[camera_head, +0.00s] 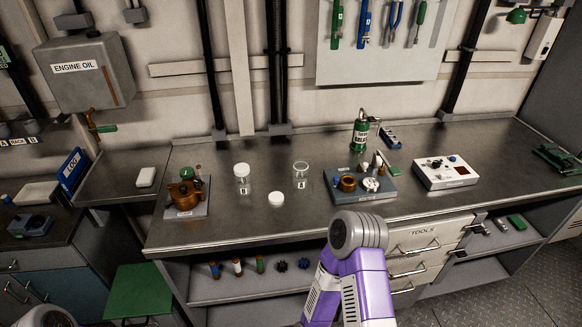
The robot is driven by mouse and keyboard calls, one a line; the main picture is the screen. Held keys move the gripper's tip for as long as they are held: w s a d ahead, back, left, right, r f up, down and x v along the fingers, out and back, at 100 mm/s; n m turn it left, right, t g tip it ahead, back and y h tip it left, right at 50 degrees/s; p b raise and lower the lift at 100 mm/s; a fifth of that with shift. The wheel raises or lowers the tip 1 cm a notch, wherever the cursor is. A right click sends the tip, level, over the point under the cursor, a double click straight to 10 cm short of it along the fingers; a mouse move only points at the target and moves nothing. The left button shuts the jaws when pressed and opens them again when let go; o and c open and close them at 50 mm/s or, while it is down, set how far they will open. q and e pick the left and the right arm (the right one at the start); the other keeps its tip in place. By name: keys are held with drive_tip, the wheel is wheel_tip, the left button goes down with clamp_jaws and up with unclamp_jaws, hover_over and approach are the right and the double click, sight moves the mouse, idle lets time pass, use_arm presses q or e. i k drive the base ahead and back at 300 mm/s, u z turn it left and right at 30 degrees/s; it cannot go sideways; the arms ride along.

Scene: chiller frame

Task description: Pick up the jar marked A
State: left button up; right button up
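The jar marked A (301,172) is a clear glass jar standing upright on the grey metal workbench (236,222), left of the middle. Its top looks open and its label faces me. A second clear jar (242,179) with a white lid stands to its left; its label is too small to read surely. A loose white lid (276,198) lies on the bench between and in front of the two jars. Neither of my grippers is in view. Only a purple and grey part of my arm shows at the bottom centre, with another grey part of mine at the bottom left corner.
A brown device on a plate (186,197) stands left of the jars. A blue-grey tray of parts (338,197) and a white control box (446,171) stand to the right. The bench front is clear. A green stool (138,291) stands below.

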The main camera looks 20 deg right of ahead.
sight(301, 170)
drive_tip(key=k, duration=0.5)
drive_tip(key=z, duration=1.8)
drive_tip(key=i, duration=1.2)
drive_tip(key=u, duration=2.3)
